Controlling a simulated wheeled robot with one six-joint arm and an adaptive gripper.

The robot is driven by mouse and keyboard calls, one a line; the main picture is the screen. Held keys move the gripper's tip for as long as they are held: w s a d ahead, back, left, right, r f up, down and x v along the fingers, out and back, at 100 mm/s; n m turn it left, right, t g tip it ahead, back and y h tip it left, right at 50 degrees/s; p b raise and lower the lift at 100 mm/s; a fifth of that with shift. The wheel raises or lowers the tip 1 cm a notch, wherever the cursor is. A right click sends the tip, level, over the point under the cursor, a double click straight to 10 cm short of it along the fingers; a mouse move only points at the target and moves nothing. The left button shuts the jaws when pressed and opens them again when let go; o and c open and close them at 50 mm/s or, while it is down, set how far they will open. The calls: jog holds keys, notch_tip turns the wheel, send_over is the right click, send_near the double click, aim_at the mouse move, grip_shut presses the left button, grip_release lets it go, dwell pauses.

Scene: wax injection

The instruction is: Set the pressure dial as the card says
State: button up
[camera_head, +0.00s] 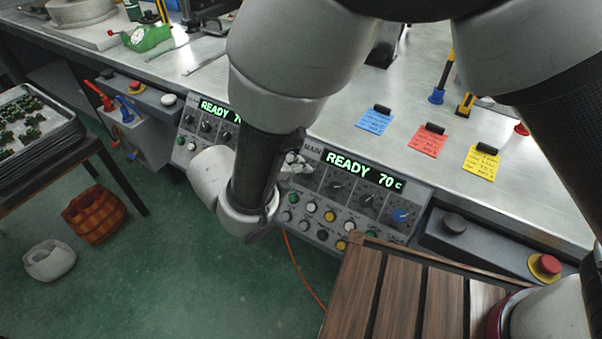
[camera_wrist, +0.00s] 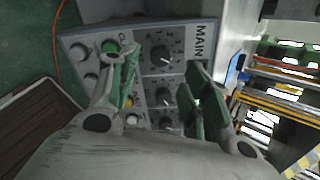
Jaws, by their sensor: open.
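The MAIN panel (camera_head: 352,205) on the bench front carries a lit display (camera_head: 363,170) reading READY 70 C. Dark dials with white pointers sit below it, one of them (camera_head: 335,187) left of centre, with a blue knob (camera_head: 401,215) at the right end. My gripper (camera_head: 297,165) is at the panel's left end, partly hidden by my arm. In the wrist view its fingers are open and empty, with a large dial (camera_wrist: 160,55) showing between them; I cannot tell if they touch it. Blue (camera_head: 374,122), red (camera_head: 427,139) and yellow (camera_head: 482,161) cards lie on the bench; their writing is too small to read.
A second panel (camera_head: 205,130), also showing READY, is left of my arm. Several coloured buttons (camera_head: 330,216) sit below the dials. A slatted wooden surface (camera_head: 400,300) stands close in front at right. A red stop button (camera_head: 545,265) is at the far right.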

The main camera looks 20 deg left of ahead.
jog(key=v, duration=0.5)
jog(key=shift+s+r, duration=0.15)
jog(key=shift+s, duration=0.1)
jog(key=s+d+f+m+g+h, duration=0.1)
jog(key=d+m+h, duration=0.1)
jog(key=d+m, duration=0.55)
jog(key=w+d+r+m+g, duration=0.3)
jog(key=d+r+m, duration=0.2)
jog(key=d+m, duration=0.3)
jog(key=w+d+r+m+g+y, duration=0.1)
jog(key=w+d+r+m+g, duration=0.1)
jog(key=d+r+m, duration=0.4)
jog(key=w+d+r+m+g, duration=0.3)
jog(key=d+m, duration=0.6)
jog(key=m, duration=0.1)
jog(key=s+d+r+m+t+y, duration=0.1)
jog(key=d+r+m, duration=0.3)
jog(key=d, duration=0.4)
jog(key=s+d+r+m+t+y, duration=0.1)
jog(key=s+d+r+m, duration=0.1)
jog(key=d+m, duration=0.4)
jog(key=s+d+r+m+t+y, duration=0.1)
jog(key=d+r+m, duration=0.4)
jog(key=d, duration=0.7)
jog(key=shift+s+d+r+m+t+y, duration=0.2)
jog(key=shift+s+r+m+t+y, duration=0.15)
jog(key=shift+s+t, duration=0.2)
